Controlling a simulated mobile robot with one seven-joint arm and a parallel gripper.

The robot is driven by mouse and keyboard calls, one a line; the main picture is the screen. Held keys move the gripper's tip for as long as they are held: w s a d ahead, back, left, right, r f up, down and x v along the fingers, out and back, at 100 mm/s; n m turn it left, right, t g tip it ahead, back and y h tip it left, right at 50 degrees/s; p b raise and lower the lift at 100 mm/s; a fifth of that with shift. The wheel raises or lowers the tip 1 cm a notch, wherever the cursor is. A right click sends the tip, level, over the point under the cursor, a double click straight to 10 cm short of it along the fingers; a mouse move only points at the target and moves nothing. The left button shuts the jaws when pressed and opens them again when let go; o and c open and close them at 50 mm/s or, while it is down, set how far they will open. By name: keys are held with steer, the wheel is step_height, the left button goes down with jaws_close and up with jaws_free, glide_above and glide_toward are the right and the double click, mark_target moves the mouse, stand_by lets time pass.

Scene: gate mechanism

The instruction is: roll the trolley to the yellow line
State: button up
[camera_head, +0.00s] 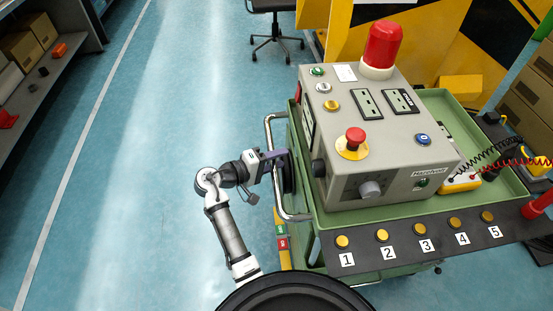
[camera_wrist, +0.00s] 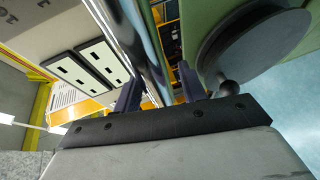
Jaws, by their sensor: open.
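The green trolley (camera_head: 328,221) stands at the right in the head view, with a bent metal handle (camera_head: 272,133) on its left side. My gripper (camera_head: 284,155) is at this handle, pointing right towards the trolley's side. In the wrist view my open fingers (camera_wrist: 158,90) stand on either side of a shiny metal tube (camera_wrist: 147,48), part of the handle. I cannot tell whether either finger touches it. A narrow yellow strip (camera_head: 284,260) with red and green patches shows low beside the trolley; I cannot tell whether it is the yellow line.
The trolley carries a grey control box (camera_head: 370,135) with a red lamp (camera_head: 383,45), and a front panel with numbered buttons (camera_head: 421,244). A wheeled chair (camera_head: 273,30) and a yellow structure (camera_head: 365,25) stand behind. A shelf (camera_head: 45,75) is far left. Blue floor between is clear.

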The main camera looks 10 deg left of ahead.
steer(key=b+v, duration=0.2)
steer(key=v, duration=1.2)
steer(key=shift+w, duration=0.1)
stand_by(0.3)
